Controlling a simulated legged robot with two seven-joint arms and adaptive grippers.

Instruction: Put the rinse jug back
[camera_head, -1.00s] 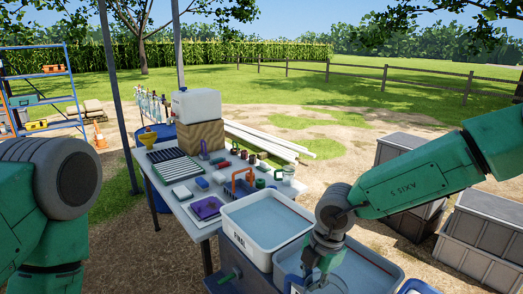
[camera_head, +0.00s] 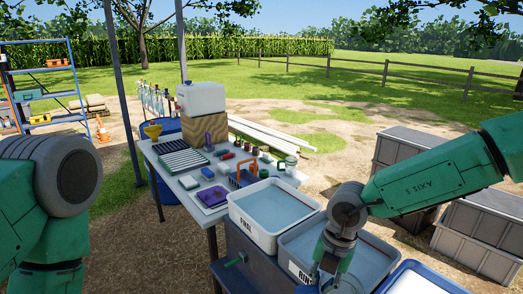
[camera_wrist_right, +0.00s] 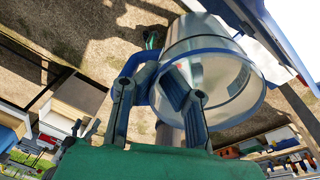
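My right gripper (camera_head: 334,252) is above the front edge of the second basin. In the right wrist view its fingers (camera_wrist_right: 160,92) are around the blue handle (camera_wrist_right: 146,76) of a clear rinse jug (camera_wrist_right: 210,75) with a blue rim, and they appear closed on it. The jug is tilted in that view and looks empty, though its clear wall makes this hard to judge. In the head view the jug is mostly hidden by my gripper and the lower picture edge. My left arm is at the left; its gripper is out of view.
Two white water basins stand side by side, the first (camera_head: 243,231) and a second with a partly visible label (camera_head: 299,273). A blue-rimmed tray (camera_head: 428,279) is at the lower right. The table (camera_head: 168,196) holds several small items. Grey crates (camera_head: 484,243) stand right.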

